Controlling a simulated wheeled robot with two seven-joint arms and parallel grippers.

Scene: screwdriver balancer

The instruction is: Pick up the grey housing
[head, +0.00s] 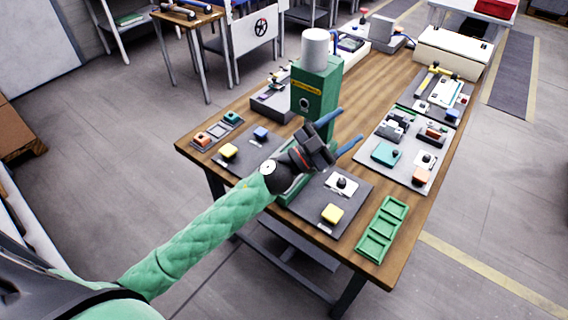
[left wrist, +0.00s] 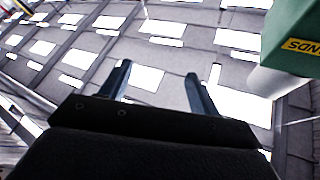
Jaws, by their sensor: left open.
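Several grey parts are in view, and I cannot tell for sure which is the grey housing. A small grey block-shaped part (head: 396,127) sits on the light board (head: 409,178) at the right of the table. My left gripper (head: 352,124) is open and empty, with its blue fingers pointing right, in front of the green press (head: 315,92) and left of that board. In the left wrist view the open fingers (left wrist: 158,70) have nothing between them and face the ceiling. My right gripper is not in view.
The green press, topped by a light grey cylinder (head: 315,45), stands close behind my left gripper and shows in the left wrist view (left wrist: 292,35). Dark mats with yellow blocks (head: 332,214) lie around it. A green tray (head: 381,229) lies at the front right of the wooden table (head: 336,247).

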